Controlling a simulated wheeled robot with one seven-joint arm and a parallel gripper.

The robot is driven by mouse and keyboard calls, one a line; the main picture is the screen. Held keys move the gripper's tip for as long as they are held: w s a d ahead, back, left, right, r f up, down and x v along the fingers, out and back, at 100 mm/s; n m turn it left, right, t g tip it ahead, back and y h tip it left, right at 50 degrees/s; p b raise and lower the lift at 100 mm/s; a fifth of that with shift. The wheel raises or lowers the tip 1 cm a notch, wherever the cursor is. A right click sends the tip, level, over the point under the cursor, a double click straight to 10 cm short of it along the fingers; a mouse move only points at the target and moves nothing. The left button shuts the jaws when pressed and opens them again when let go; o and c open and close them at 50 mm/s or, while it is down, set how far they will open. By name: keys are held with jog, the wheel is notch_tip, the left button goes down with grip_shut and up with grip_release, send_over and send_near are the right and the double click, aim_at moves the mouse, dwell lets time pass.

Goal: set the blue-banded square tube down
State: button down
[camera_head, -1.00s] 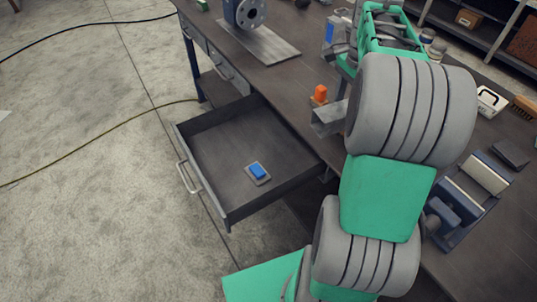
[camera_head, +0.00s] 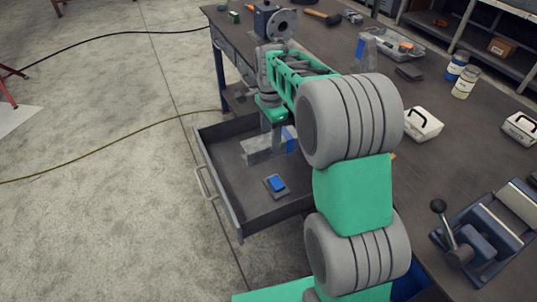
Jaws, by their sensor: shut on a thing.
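The blue-banded square tube (camera_head: 260,149) is grey with a blue band (camera_head: 290,139) towards its right end. It lies roughly level in the picture, over the inside of the open drawer (camera_head: 222,172). My gripper (camera_head: 272,139) points down and is shut on the tube from above. The arm hides part of the tube's right end. I cannot tell whether the tube touches the drawer floor or hangs above it.
A blue block on a grey plate (camera_head: 276,185) lies in the drawer, in front of the tube. The drawer's left part is bare. The workbench (camera_head: 440,165) carries a vise-like device (camera_head: 480,240), a white case (camera_head: 422,124) and a flanged pipe (camera_head: 282,24).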

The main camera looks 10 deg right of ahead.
jog(key=shift+w+d+f+p, duration=0.1)
jog(key=shift+w+f+p, duration=0.95)
jog(key=shift+w+f, duration=5)
jog(key=c, duration=0.5)
grip_release()
jog(key=shift+f, duration=0.2)
jog(key=shift+r, duration=0.1)
